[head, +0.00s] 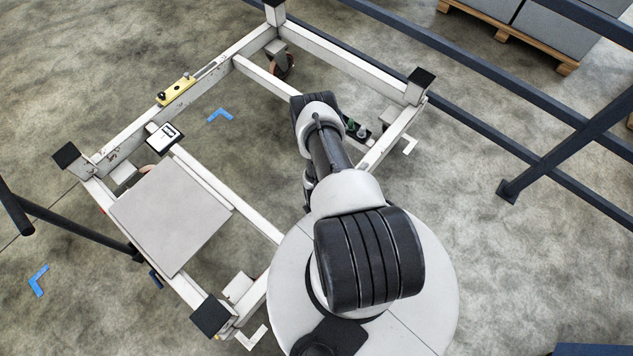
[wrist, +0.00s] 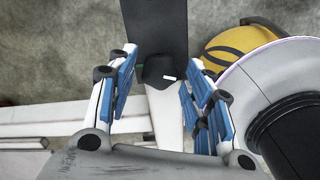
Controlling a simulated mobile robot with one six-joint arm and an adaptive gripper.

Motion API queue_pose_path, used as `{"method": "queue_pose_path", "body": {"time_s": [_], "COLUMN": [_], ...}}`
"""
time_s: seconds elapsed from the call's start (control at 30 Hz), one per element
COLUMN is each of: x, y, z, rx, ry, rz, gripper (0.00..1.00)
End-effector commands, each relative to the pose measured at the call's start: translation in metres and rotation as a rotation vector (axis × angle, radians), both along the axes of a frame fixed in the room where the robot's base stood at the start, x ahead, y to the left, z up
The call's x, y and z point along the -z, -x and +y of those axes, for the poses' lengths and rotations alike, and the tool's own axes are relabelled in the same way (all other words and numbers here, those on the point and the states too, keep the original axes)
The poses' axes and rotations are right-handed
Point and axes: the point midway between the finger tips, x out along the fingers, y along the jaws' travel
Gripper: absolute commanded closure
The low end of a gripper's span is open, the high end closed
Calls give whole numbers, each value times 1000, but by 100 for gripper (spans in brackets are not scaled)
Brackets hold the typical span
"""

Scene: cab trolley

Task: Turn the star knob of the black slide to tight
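In the wrist view the black slide (wrist: 155,25) runs down from the top edge as a flat dark plate. Its dark knob (wrist: 157,71) sits at the plate's lower end, with a white pointer on its right side and a small green mark to its left. My gripper (wrist: 160,72) is open, with one blue-padded finger on each side of the knob. A gap shows on the left; I cannot tell whether the right finger touches. In the head view my arm hides the gripper. A small black part (head: 356,130) with round pieces shows beside the arm, on the frame's right side.
The white trolley frame (head: 325,50) has black corner caps. A grey plate (head: 172,218) lies at its left, and a yellow level-like part (head: 176,91) sits on the far-left beam. Dark blue rails (head: 470,118) run along the right. A yellow rounded thing (wrist: 240,45) is right of the fingers.

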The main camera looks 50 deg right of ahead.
Motion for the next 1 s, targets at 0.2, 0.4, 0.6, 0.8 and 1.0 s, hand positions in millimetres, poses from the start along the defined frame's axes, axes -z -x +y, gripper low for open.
{"method": "queue_pose_path", "body": {"time_s": [0.2, 0.4, 0.6, 0.8, 1.0], "x": [0, 0, 0, 0, 1], "y": [0, 0, 0, 0, 0], "z": [0, 0, 0, 0, 0], "rx": [0, 0, 1, 33, 133], "ry": [0, 0, 0, 0, 0], "rz": [0, 0, 0, 0, 0], "gripper": [71, 84, 92, 92, 92]}}
